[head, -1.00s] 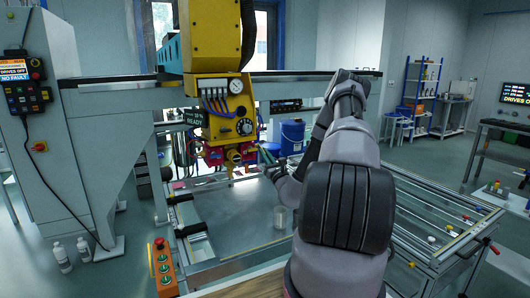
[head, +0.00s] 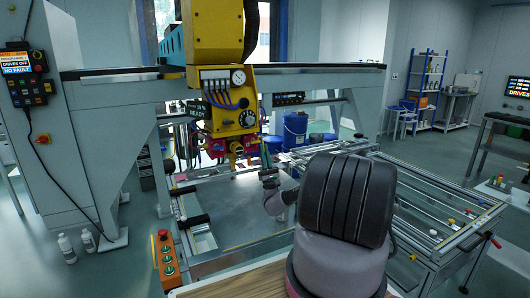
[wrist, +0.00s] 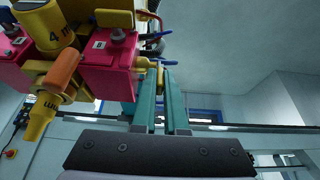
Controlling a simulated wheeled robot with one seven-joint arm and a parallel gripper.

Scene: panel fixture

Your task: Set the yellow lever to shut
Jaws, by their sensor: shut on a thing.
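The machine head carries a pink valve block (head: 231,150) with yellow fittings at its lower end; the block fills the upper left of the wrist view (wrist: 112,55). My gripper (wrist: 159,72) shows as two teal fingers pointing up beside the block's right side. The fingertips are close together on a small yellow part, which I take to be the yellow lever (wrist: 168,63); most of it is hidden by the fingers. In the head view my gripper (head: 265,152) is at the right of the block, too small there to show the lever clearly.
The yellow panel (head: 228,100) with gauge and hoses is above. A blue drum (head: 294,130) stands behind. The frame bed (head: 245,222) lies below.

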